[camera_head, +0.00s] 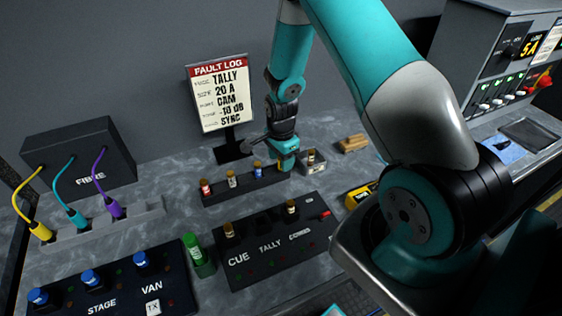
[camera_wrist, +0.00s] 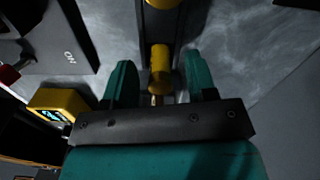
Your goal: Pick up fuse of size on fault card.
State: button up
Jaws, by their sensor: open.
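The fault card (camera_head: 220,95) reads "TALLY" and "20 A" on its upper lines. A dark fuse rack (camera_head: 240,186) below it holds a row of fuses with brass caps: a red one (camera_head: 205,188), a pale one (camera_head: 232,180) and a blue one (camera_head: 258,169). My gripper (camera_head: 287,163) is at the rack's right end. In the wrist view, my open gripper (camera_wrist: 160,82) has its fingers on either side of a yellow fuse (camera_wrist: 160,66), with no clear contact. Size markings on the fuses are too small to read.
The fuse panel (camera_head: 270,250) in front has fuses at CUE and at its right position. A yellow meter (camera_head: 360,194) and a green cylinder (camera_head: 199,256) are nearby. Cables and the FIBRE box (camera_head: 85,158) are left.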

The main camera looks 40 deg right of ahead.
grip_shut()
jog(key=shift+r, duration=0.15)
